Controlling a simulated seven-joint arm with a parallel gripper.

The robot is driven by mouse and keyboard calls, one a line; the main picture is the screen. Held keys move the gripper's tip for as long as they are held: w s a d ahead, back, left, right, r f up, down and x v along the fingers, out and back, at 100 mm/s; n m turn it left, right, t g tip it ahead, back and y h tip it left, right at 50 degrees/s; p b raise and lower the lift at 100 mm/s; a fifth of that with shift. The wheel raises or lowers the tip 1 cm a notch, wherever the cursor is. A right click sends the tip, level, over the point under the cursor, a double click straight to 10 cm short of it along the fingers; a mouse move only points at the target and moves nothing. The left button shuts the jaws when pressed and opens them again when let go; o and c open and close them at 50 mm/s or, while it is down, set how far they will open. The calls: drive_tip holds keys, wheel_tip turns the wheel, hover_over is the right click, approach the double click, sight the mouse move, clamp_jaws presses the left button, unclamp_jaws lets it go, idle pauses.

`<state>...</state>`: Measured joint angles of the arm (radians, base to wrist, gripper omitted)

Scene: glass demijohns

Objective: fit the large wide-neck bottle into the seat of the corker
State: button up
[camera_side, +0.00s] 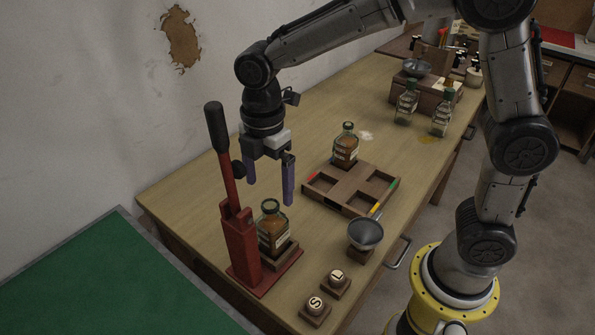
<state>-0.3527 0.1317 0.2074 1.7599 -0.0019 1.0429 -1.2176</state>
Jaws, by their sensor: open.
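The red corker (241,250) with its black-handled lever raised stands at the near left of the table. A brown-filled glass bottle (274,232) with a wide green-rimmed neck stands upright on the wooden seat (284,258) at the corker's base. I cannot tell how fully its foot sits in the seat. My gripper (270,193) is open and empty above this bottle, its purple fingers apart and clear of the neck. A second brown-filled bottle (346,148) stands in the far-left compartment of a wooden tray (345,208). I cannot be sure of the bottles' relative sizes.
A metal funnel (365,233) stands right of the corker. Blocks marked S (315,306) and L (337,281) lie at the near edge. Two clear bottles (406,106) (441,117) stand farther back, near a wooden box (424,97). The table's left middle is clear.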

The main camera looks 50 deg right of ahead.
drive_tip(key=shift+s+d+r, duration=0.15)
drive_tip(key=shift+d+r, duration=0.05)
drive_tip(key=shift+r, duration=0.1)
drive_tip(key=s+d+r+m+t, duration=0.2)
drive_tip(key=s+d+m, duration=0.4)
drive_tip(key=s+m, duration=0.3)
drive_tip(key=s+d+r+m+t, duration=0.3)
drive_tip(key=s+d+m, duration=0.3)
drive_tip(key=s+m, duration=0.3)
drive_tip(key=shift+s+d+r+t, duration=0.3)
drive_tip(key=shift+s+r, duration=0.1)
drive_tip(key=shift+r, duration=0.1)
